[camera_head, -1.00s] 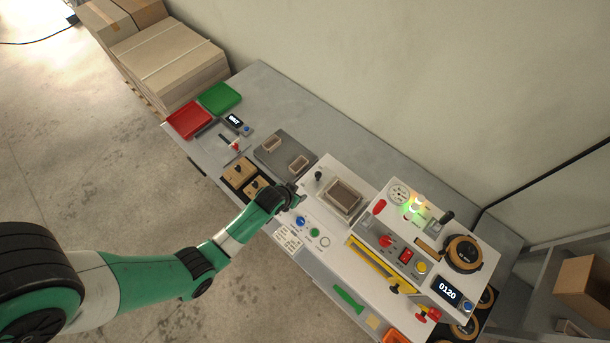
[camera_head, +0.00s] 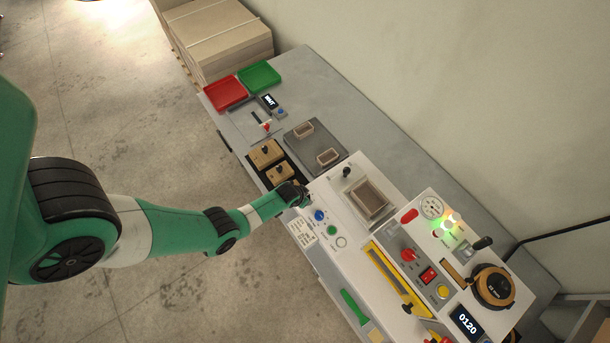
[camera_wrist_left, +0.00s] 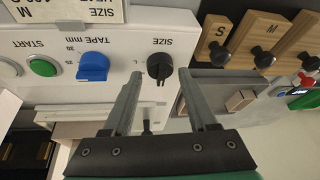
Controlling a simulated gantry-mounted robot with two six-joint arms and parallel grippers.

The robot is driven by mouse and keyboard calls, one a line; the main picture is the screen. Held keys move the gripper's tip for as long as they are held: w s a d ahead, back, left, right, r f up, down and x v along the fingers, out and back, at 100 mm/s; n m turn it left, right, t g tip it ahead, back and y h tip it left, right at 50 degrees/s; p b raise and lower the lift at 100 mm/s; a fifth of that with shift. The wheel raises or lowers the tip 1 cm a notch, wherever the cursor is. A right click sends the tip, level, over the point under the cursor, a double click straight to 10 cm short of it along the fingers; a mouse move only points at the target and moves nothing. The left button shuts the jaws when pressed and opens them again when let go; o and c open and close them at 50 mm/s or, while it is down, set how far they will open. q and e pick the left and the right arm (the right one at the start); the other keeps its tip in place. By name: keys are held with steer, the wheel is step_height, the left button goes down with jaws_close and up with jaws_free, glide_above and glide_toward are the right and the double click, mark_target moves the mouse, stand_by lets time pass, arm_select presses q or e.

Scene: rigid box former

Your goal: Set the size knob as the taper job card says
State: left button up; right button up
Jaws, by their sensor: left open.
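The black size knob (camera_wrist_left: 160,66) is on the white front panel in the left wrist view, under an upside-down SIZE label. An L mark shows beside it; its exact setting is hard to read. My left gripper (camera_wrist_left: 161,78) is open, with its fingertips on either side of the knob; contact is not clear. In the head view my left gripper (camera_head: 301,197) is at the machine's front left corner and hides the knob. A card (camera_wrist_left: 66,10), cut off at the top of the wrist view, reads SIZE M, upside down. A white card also shows in the head view (camera_head: 302,233).
A blue tape knob (camera_wrist_left: 92,67) and green START button (camera_wrist_left: 43,67) sit beside the size knob. Wooden blocks (camera_wrist_left: 262,42) with black knobs, marked S and M, stand close by. The machine (camera_head: 345,240) carries a display reading 0120 (camera_head: 467,322).

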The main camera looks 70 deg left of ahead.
arm_select(q)
steer(key=shift+b+x, duration=0.3)
steer(key=shift+x, duration=0.75)
arm_select(e)
steer(key=shift+f, duration=0.65)
arm_select(q)
jaws_close()
